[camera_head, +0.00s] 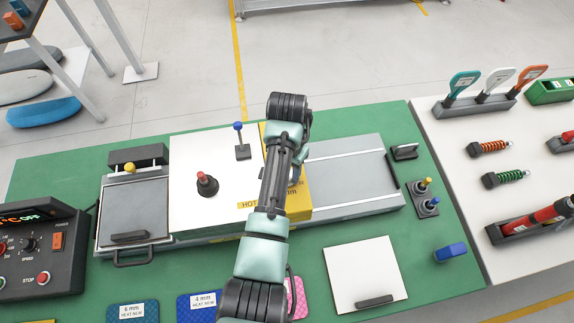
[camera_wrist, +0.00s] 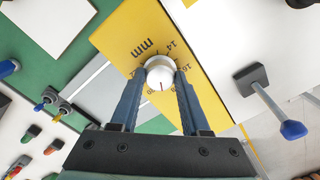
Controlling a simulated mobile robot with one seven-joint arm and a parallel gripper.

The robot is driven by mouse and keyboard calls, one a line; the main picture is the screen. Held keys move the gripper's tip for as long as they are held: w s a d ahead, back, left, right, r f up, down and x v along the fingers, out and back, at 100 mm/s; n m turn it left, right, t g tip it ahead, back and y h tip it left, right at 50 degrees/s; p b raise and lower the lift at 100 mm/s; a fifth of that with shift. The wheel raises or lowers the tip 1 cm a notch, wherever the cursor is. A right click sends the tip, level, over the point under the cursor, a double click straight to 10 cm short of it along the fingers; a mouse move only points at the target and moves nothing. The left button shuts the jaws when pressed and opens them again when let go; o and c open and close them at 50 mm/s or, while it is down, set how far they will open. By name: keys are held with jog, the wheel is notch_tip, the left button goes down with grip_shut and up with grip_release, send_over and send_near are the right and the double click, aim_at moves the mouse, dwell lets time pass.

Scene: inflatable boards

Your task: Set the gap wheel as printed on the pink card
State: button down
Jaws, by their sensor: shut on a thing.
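The gap wheel (camera_wrist: 160,76) is a round pale knob with a short red mark, on a yellow panel (camera_wrist: 130,33) printed with "mm" and a ring of numbers, 14 and 16 among them. My gripper (camera_wrist: 160,83) is shut on the wheel, one blue finger on each side. In the head view my arm hides most of the wheel and the gripper; the yellow panel (camera_head: 297,205) shows beside it. The pink card (camera_head: 298,296) lies on the green table, mostly behind my arm, and its print cannot be read.
A white board (camera_head: 365,265) lies front right. A blue-knobbed lever (camera_head: 241,145) and a red-knobbed one (camera_head: 207,185) stand left of my arm. A control box (camera_head: 40,255) is far left.

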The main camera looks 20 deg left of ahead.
jog(key=n+p, duration=0.1)
jog(key=n, duration=0.3)
jog(key=shift+r+n, duration=0.1)
jog(key=shift+n, duration=0.2)
jog(key=n+p, duration=0.1)
jog(key=n, duration=0.3)
jog(key=shift+n, duration=0.3)
jog(key=n+p, duration=0.1)
jog(key=n, duration=0.8)
jog(key=shift+w, duration=0.1)
jog(key=n, duration=1)
jog(key=shift+n, duration=0.4)
jog(key=shift+c, duration=1.9)
grip_release()
